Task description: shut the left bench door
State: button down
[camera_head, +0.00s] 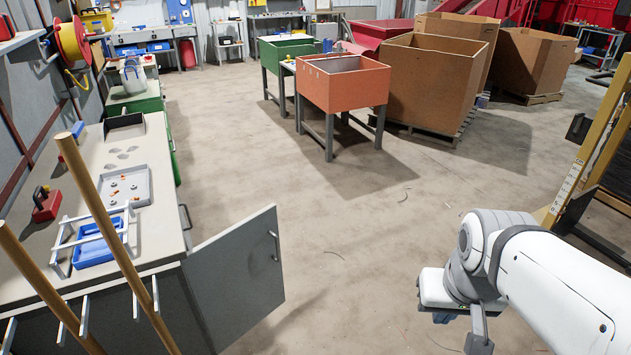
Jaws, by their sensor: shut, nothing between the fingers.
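The bench door (235,280) is a flat grey panel standing open at the end of the bench on the left, swung out over the floor. Its upright bar handle (274,246) is near the free edge. The grey bench (150,235) has a pale worktop; its front face beyond the door is mostly hidden from this angle. My gripper (443,317) is at the lower right, pointing down, well to the right of the door and apart from it. It is shut and empty; its fingertips show only small.
Two wooden poles (110,230) rise in front of the bench. An orange bin on legs (343,92) and large cardboard boxes (425,85) stand further back. A yellow frame (590,150) is at the right. The concrete floor between door and gripper is clear except for thin scraps.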

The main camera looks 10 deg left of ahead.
aim_at(235, 277)
jog(key=u, duration=0.15)
jog(key=i, duration=0.9)
jog(key=z, duration=0.05)
